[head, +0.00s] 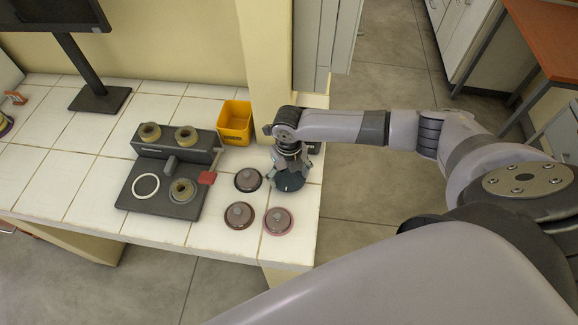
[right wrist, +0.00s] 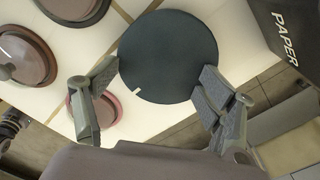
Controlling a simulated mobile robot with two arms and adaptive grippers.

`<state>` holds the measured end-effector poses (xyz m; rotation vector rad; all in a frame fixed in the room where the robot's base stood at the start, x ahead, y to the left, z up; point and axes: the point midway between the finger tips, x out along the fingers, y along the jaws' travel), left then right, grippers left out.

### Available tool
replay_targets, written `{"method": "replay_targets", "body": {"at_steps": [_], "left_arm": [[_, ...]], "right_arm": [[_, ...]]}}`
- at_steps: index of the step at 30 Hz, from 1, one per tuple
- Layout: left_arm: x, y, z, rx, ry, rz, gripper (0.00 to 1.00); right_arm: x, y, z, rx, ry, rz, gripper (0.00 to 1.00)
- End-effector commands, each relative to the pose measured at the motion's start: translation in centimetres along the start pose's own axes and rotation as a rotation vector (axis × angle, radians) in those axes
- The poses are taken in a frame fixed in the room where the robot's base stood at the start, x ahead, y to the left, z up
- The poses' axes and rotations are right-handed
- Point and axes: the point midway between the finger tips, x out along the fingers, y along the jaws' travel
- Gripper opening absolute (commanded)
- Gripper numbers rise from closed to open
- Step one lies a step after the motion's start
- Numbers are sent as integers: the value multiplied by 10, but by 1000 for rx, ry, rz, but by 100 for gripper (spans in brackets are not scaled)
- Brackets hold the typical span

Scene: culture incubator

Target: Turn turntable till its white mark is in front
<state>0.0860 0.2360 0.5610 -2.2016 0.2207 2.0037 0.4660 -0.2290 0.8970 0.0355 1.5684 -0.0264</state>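The turntable is a dark flat disc (head: 290,182) near the right end of the tiled bench, partly hidden under my right gripper in the head view. In the right wrist view the turntable (right wrist: 175,55) shows nearly whole, with its short white mark (right wrist: 136,91) at the lower-left rim, close to the left finger. My right gripper (right wrist: 160,70) is open, its fingers apart at the left and right of the disc's lower part. Nothing is held between them. I cannot tell whether the fingers touch the disc. My left gripper is not in view.
Lids with knobs (head: 239,215) stand left of and in front of the turntable. A dark box marked PAPER (right wrist: 285,30) is close by at the right in the wrist view. A yellow bin (head: 235,122) and a dark device (head: 165,190) stand to the left. The bench edge is near.

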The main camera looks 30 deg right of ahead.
Motion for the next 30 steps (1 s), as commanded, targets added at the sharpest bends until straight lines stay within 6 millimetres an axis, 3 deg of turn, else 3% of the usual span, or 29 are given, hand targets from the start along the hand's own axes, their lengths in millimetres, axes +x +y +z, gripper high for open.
{"method": "replay_targets", "body": {"at_steps": [13, 24, 30], "left_arm": [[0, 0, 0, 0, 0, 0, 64], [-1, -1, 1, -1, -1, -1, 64], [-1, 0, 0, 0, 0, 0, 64]], "right_arm": [[0, -3, -1, 2, 3, -6, 100], [-4, -3, 1, 3, -1, -6, 100], [-31, -3, 2, 1, -4, -6, 100]]}}
